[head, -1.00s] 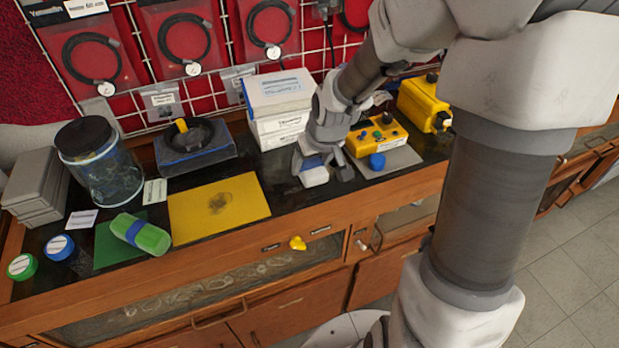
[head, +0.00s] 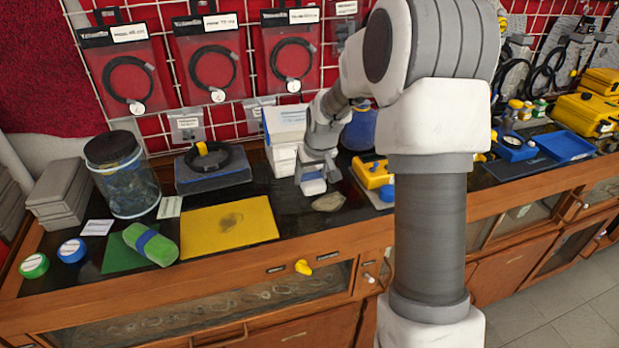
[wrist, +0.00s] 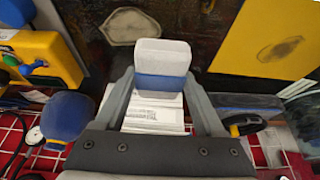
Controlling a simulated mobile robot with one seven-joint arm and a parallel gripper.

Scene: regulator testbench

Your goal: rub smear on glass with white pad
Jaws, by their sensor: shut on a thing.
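My gripper (wrist: 160,82) is shut on the white pad (wrist: 162,56), which has a blue band and sticks out past the fingertips. In the head view the pad (head: 313,187) hangs below my gripper (head: 315,172), in front of the white boxes. The smear (head: 328,202) is a pale grey-brown patch on the dark glass top, just in front and to the right of the pad in the picture. In the wrist view the smear (wrist: 130,24) lies uncovered beyond the pad. I cannot tell the pad's height above the glass.
A yellow mat (head: 200,232) with a dark smudge lies left of the smear. A green roll (head: 151,244) and a glass jar (head: 124,183) are further left. White boxes (head: 285,140) stand behind my gripper; a yellow control box (head: 371,172) is at right.

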